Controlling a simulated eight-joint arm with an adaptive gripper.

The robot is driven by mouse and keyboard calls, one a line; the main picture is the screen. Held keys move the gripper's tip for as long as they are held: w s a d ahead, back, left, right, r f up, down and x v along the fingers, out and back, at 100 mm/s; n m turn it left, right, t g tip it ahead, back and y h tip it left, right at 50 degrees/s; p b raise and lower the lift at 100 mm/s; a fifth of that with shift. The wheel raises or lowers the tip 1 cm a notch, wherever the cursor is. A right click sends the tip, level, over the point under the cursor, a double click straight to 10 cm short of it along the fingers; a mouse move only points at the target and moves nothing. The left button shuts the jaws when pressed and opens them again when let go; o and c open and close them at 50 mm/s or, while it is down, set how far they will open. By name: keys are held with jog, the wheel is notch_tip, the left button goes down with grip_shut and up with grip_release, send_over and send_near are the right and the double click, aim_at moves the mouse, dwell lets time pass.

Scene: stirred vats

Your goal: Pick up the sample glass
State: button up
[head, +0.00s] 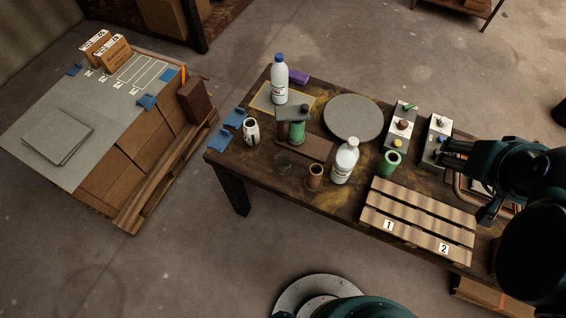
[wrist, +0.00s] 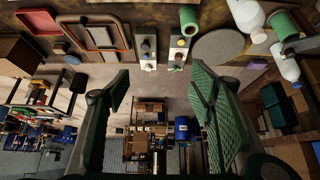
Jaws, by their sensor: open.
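A small dark, see-through glass (head: 283,163), which looks like the sample glass, stands on the wooden table near its front left edge in the head view. It is faint against the dark wood, left of a brown cup (head: 315,177). I cannot make it out in the wrist view. My gripper (head: 446,154) is at the right side of the table in the head view, far from the glass, beside the button boxes. In the wrist view its two green-padded fingers (wrist: 161,85) are spread apart with nothing between them.
Around the glass are a white jar (head: 251,131), a green cylinder on a stand (head: 297,133) and a white bottle (head: 345,161). A green cup (head: 389,163), grey disc (head: 353,118) and slatted rack (head: 418,216) lie further right. A loaded pallet (head: 150,205) stands left.

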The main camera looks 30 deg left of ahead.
jog(key=shift+a, duration=0.1)
jog(key=w+a+f+n+g, duration=0.1)
jog(key=w+a+f+n, duration=0.1)
jog(key=a, duration=0.5)
jog(key=w+a+f+n+g+y+b, duration=0.1)
jog(key=a+f+n, duration=0.3)
jog(key=a, duration=0.4)
jog(key=w+a+f+n+g+b, duration=0.1)
jog(key=w+a+f+n+g, duration=0.1)
jog(key=a, duration=0.6)
jog(key=shift+w+a+f+n, duration=0.15)
jog(key=shift+w+f+n, duration=0.1)
jog(key=shift+w+f, duration=0.45)
jog(key=shift+w+a+f+n, duration=0.1)
jog(key=shift+w+f+n, duration=0.25)
jog(key=shift+f, duration=0.55)
jog(key=s+a+f+n+g+b, duration=0.1)
jog(key=s+a+f+n+g, duration=0.15)
jog(key=a+f, duration=0.7)
jog(key=n+h, duration=0.1)
jog(key=n, duration=0.4)
send_over(284, 159)
jog(key=shift+m+g, duration=0.25)
jog(key=shift+g, duration=0.1)
jog(key=f, duration=0.7)
jog(key=shift+w+d+f+b, duration=0.1)
jog(key=shift+w+f+b, duration=0.1)
jog(key=shift+b, duration=0.15)
jog(key=shift+s+a+f, duration=0.15)
jog(key=shift+a+f, duration=0.05)
